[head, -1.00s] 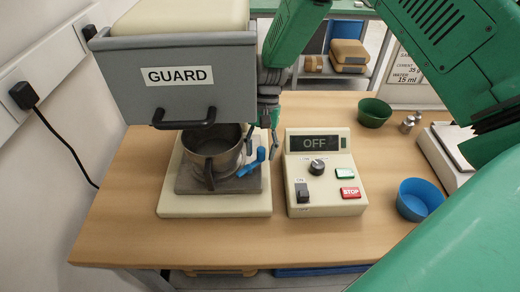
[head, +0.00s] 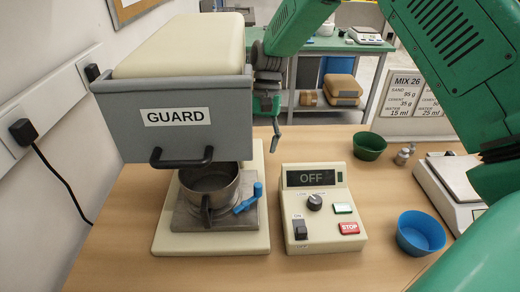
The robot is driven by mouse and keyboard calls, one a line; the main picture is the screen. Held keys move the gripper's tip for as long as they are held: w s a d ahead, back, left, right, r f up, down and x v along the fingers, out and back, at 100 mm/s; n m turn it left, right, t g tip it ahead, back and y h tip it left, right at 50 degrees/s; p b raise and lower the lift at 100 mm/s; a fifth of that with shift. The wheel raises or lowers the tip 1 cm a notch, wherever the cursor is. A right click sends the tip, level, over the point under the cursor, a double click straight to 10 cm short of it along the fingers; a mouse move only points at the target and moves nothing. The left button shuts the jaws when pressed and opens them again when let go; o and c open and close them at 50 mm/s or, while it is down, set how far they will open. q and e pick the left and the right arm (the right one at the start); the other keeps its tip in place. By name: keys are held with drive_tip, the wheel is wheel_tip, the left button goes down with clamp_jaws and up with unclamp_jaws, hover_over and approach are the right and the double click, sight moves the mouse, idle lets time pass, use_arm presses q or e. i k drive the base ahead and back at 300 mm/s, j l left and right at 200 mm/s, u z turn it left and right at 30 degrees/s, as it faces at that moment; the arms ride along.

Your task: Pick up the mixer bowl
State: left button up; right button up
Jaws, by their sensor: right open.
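The mixer bowl (head: 209,186) is a grey metal bowl with a dark upright handle on its near side. It stands upright on the grey plate of the mixer base (head: 168,240), below the grey guard box marked GUARD (head: 225,125). The guard hides part of the bowl's far side. A blue lever (head: 249,199) sits at the bowl's right. My right gripper (head: 272,120) is behind and to the right of the guard, apart from the bowl and above its level. It is open and holds nothing visible; the guard's edge partly hides it. My left gripper is not in view.
A control box (head: 320,225) reading OFF stands right of the mixer. A green bowl (head: 369,146), a blue bowl (head: 420,232) and a scale (head: 448,190) are further right. The wall with sockets bounds the left. The front of the bench (head: 300,272) is clear.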

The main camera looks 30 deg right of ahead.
sight(211, 190)
drive_tip(key=k, duration=1)
